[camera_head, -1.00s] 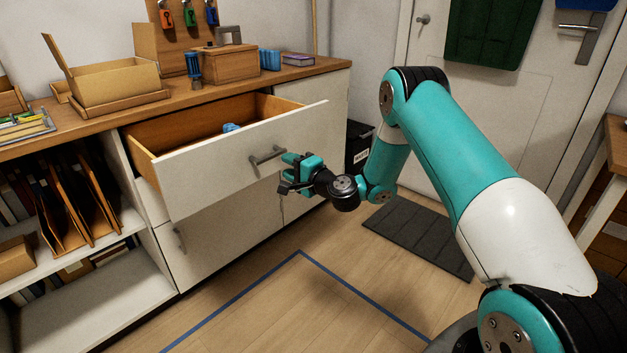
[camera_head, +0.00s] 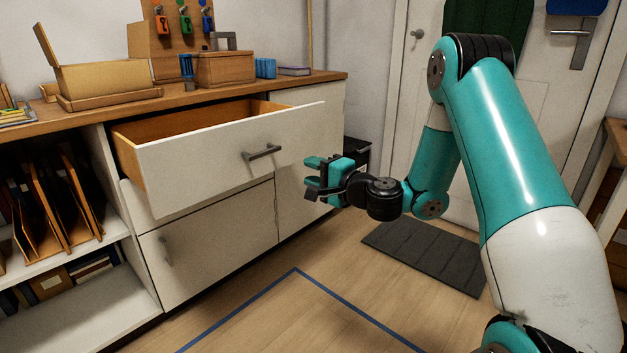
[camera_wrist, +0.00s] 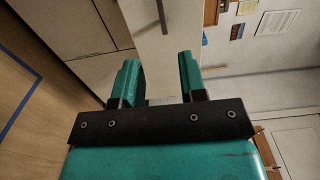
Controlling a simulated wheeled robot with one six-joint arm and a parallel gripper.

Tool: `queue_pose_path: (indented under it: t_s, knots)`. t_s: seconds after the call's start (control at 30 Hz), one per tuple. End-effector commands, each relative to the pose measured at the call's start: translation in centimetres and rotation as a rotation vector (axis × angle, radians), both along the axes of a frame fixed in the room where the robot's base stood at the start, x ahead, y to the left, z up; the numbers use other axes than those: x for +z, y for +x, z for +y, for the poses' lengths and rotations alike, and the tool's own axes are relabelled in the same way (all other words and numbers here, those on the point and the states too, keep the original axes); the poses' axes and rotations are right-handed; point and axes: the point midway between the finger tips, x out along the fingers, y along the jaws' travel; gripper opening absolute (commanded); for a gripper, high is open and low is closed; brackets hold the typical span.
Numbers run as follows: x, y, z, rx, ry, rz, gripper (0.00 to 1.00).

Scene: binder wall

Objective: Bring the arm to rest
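My gripper (camera_head: 314,177) is in front of the cabinet, to the right of the open drawer's handle (camera_head: 262,152) and apart from it. In the wrist view its two teal fingers (camera_wrist: 160,82) stand apart with nothing between them. My arm reaches in from the right and is bent at the elbow. The open drawer (camera_head: 215,155) sticks out of the cabinet. Most of its inside is hidden by its front panel.
The counter (camera_head: 215,90) holds a cardboard box (camera_head: 108,80), a wooden box (camera_head: 225,67) and blue cups (camera_head: 265,67). A dark mat (camera_head: 425,255) lies before the door. The floor inside the blue tape (camera_head: 340,303) is clear.

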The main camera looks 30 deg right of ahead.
Motion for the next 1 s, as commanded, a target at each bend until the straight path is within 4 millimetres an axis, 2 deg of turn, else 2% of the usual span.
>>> queue_pose_path:
  t_s: [0.47,0.57,0.67,0.77,0.8,0.87,0.9,1.0]
  knots:
    - [0.1,0.0,0.1,0.002,-0.002,-0.001,0.38]
    - [0.6,-0.2,1.5,0.048,-0.033,-0.003,0.38]
    - [2.0,-1.3,5.6,0.186,-0.129,-0.01,0.38]
    - [3.6,-4.2,11.9,0.418,-0.304,-0.012,0.38]
    - [4.1,-6.1,14.5,0.526,-0.392,-0.01,0.38]
    - [4.4,-9.5,18.0,0.689,-0.532,0.0,0.38]
    - [4.5,-11.8,19.7,0.789,-0.624,0.01,0.38]
    - [4.2,-17.7,22.1,1.004,-0.839,0.047,0.38]
